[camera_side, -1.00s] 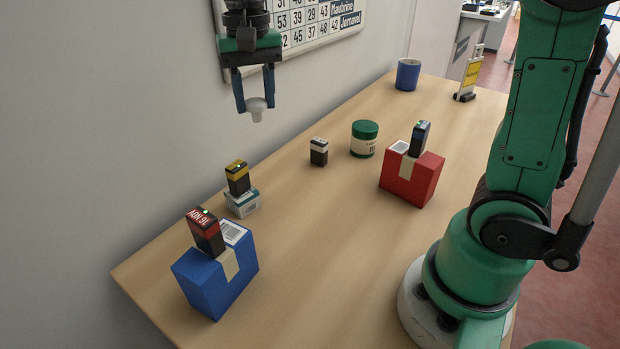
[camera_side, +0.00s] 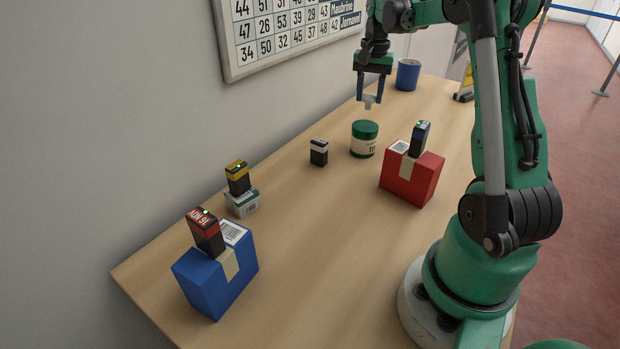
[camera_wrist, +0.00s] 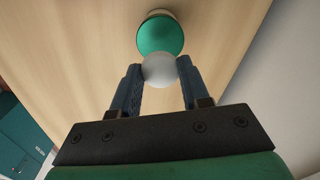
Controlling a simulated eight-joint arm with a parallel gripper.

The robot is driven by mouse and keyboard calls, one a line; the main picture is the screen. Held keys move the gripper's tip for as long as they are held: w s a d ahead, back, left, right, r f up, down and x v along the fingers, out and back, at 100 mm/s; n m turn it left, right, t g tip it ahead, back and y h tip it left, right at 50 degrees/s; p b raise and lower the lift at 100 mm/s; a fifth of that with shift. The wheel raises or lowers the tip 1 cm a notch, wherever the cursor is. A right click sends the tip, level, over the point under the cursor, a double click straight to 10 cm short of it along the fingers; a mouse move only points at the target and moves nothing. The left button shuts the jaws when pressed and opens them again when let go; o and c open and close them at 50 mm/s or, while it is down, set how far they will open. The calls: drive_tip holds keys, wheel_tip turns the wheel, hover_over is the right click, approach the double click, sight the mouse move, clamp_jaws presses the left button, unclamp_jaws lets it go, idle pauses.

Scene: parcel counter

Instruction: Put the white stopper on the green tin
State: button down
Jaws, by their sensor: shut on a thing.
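The white stopper (camera_side: 369,101) is held between the fingertips of my gripper (camera_side: 370,97), which is shut on it. In the wrist view the stopper (camera_wrist: 159,69) sits between both fingers of my gripper (camera_wrist: 160,78). The green tin (camera_side: 364,139) stands upright on the table, with a green top and a pale label. In the side view the stopper is a little above the tin, with a gap between them. In the wrist view the tin's green top (camera_wrist: 160,36) lies just beyond the stopper, which covers its near edge.
A red box (camera_side: 412,178) with a dark blue block (camera_side: 420,138) on it stands right of the tin. A small black-and-white block (camera_side: 319,152) stands left. A blue cup (camera_side: 408,75) is behind. A blue box (camera_side: 212,283) and yellow-topped block (camera_side: 237,177) are at front left.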

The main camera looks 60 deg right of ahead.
sight(367, 109)
drive_tip(key=shift+f, duration=1.85)
drive_tip(key=shift+f, duration=0.15)
drive_tip(key=shift+c, duration=2.1)
unclamp_jaws()
